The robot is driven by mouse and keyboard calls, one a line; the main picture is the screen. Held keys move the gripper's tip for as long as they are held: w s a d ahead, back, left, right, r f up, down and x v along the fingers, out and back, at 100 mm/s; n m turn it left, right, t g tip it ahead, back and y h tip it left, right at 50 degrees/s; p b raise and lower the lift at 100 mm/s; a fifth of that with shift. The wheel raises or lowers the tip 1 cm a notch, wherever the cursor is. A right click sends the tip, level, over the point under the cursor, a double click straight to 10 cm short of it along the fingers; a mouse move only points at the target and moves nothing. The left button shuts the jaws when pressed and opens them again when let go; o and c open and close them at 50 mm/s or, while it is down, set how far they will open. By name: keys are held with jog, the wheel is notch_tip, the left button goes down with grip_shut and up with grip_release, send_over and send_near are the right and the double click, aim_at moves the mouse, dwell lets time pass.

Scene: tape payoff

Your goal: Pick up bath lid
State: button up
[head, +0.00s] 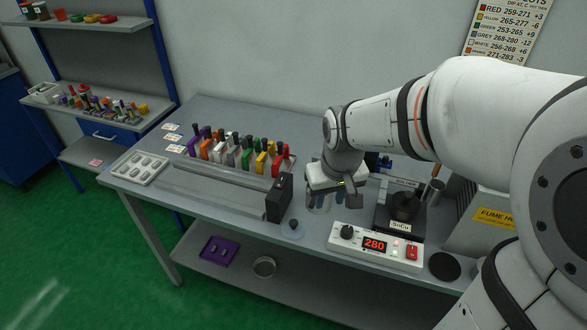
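The solder bath (385,222), a dark block labelled SnCu, stands at the right of the bench. A dark round piece (404,207) on top of it looks like the bath lid, but I cannot tell lid from pot opening for sure. My gripper (338,203) points down to the left of the bath, over or in front of a clear jar (318,201), apart from the dark round piece. Its fingers are small and partly hidden, so its opening is unclear. I see nothing clearly held in it.
A controller reading 280 (375,246) stands in front of the bath. A flat black disc (445,266) lies to its right. A small knobbed disc (293,228) lies near a black upright box (279,198). Coloured holders (240,153) line the back. A fume hood (480,225) stands right.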

jog(key=n+g, duration=0.1)
jog(key=n, duration=0.1)
send_near(294, 222)
notch_tip(294, 222, down, 3)
jog(key=shift+s+a+b, duration=0.1)
jog(key=shift+b, duration=0.25)
jog(key=shift+w+a+f+p, duration=0.1)
jog(key=shift+w+f+p, duration=0.1)
jog(key=shift+f, duration=0.75)
jog(key=shift+w+f+p, duration=0.1)
jog(key=shift+f+p, duration=0.1)
jog(key=shift+f, duration=0.75)
jog(key=shift+w+f+p, duration=0.15)
jog(key=shift+f+p, duration=0.05)
jog(key=shift+f, duration=0.7)
jog(key=shift+c, duration=0.4)
grip_shut()
